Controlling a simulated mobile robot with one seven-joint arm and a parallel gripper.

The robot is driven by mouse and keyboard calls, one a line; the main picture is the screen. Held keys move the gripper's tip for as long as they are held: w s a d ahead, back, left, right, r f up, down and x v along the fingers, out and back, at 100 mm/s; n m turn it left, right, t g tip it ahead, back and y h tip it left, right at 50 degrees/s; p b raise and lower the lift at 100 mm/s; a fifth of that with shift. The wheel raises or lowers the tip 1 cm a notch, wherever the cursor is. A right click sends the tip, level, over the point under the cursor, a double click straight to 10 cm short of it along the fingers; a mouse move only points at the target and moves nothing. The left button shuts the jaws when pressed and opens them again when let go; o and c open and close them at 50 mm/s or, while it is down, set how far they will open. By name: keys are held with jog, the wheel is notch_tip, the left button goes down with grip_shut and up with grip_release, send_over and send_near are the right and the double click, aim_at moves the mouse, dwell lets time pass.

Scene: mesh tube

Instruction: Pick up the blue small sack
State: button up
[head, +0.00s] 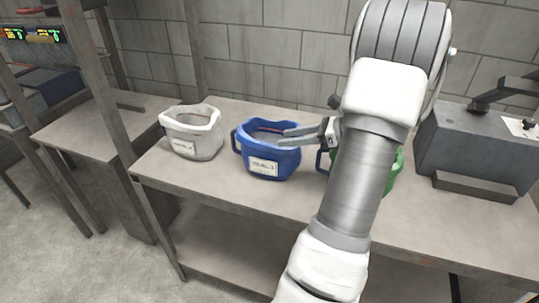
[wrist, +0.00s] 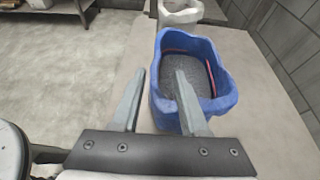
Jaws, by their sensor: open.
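The blue small sack (head: 267,160) stands upright on the bench, with a white label on its front and a side handle at its left. In the wrist view the blue sack (wrist: 222,103) is open at the top, with dark contents and a red line along the inner wall. My gripper (head: 285,137) is open and reaches in from the right at the height of the sack's rim. In the wrist view my gripper (wrist: 160,75) has one finger outside the sack's near left wall and the other over its opening. Whether the fingers touch the sack I cannot tell.
A white sack (head: 193,135) stands to the left on the bench (head: 225,188); it also shows in the wrist view (wrist: 180,12). A green sack (head: 396,172) is partly hidden behind my arm. A grey machine (head: 470,150) stands at the right. A block wall closes the back.

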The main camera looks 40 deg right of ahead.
aim_at(267, 144)
jog(key=shift+x, duration=1)
jog(key=w+a+f, duration=0.1)
jog(key=w+a+f+b, duration=0.1)
jog(key=w+f, duration=0.1)
jog(key=shift+w+a, duration=0.1)
jog(key=shift+a, duration=0.1)
jog(key=shift+w+a, duration=0.1)
jog(key=shift+w, duration=0.2)
grip_shut()
jog(key=shift+r, duration=0.1)
